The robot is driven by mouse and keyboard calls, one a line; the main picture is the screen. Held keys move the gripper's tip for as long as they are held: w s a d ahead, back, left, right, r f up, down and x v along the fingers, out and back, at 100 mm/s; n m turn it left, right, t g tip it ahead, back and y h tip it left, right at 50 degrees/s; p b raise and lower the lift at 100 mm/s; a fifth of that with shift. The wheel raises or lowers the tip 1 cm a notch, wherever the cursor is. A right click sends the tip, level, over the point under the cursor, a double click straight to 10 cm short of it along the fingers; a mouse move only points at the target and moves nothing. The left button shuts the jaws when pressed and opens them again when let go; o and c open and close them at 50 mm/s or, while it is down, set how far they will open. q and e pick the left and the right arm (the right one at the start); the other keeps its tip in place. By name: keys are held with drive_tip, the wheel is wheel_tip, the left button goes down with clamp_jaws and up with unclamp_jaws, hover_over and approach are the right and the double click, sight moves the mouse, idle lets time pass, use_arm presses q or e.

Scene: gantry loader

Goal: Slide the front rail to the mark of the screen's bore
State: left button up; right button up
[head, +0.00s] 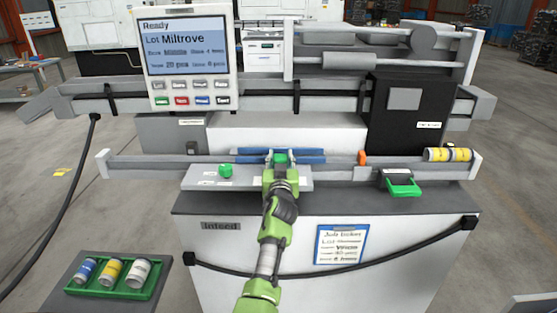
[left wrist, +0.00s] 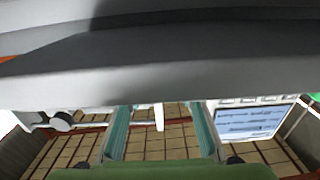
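The screen (head: 184,52) reads "Ready", "Lot Miltrove", and its bore entry looks like "Middle". Two blue rails (head: 312,158) lie along the loader's front, the nearer partly behind my left gripper. My left gripper (head: 281,161) is at the middle of the rails, with a green knob (head: 281,156) between its fingertips. I cannot tell whether the fingers press on it. A second green knob (head: 225,171) stands on the grey plate (head: 310,177), beside small white labels too small to read. In the left wrist view a grey surface (left wrist: 160,75) fills the top. My right gripper is out of view.
A long bar (head: 140,163) with an orange clip (head: 362,158) runs along the front. A green tray (head: 80,290) of cans sits lower left. A black cable (head: 330,271) hangs across the front.

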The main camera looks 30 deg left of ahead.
sight(280, 157)
use_arm(q)
drive_tip(key=o, duration=0.3)
drive_tip(key=shift+w, duration=0.1)
drive_tip(key=shift+o, duration=0.2)
drive_tip(key=shift+a+f, duration=0.15)
drive_tip(key=shift+a, duration=0.05)
wheel_tip(280, 157, up, 10)
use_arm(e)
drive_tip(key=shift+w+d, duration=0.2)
use_arm(q)
drive_tip(key=shift+f, duration=0.1)
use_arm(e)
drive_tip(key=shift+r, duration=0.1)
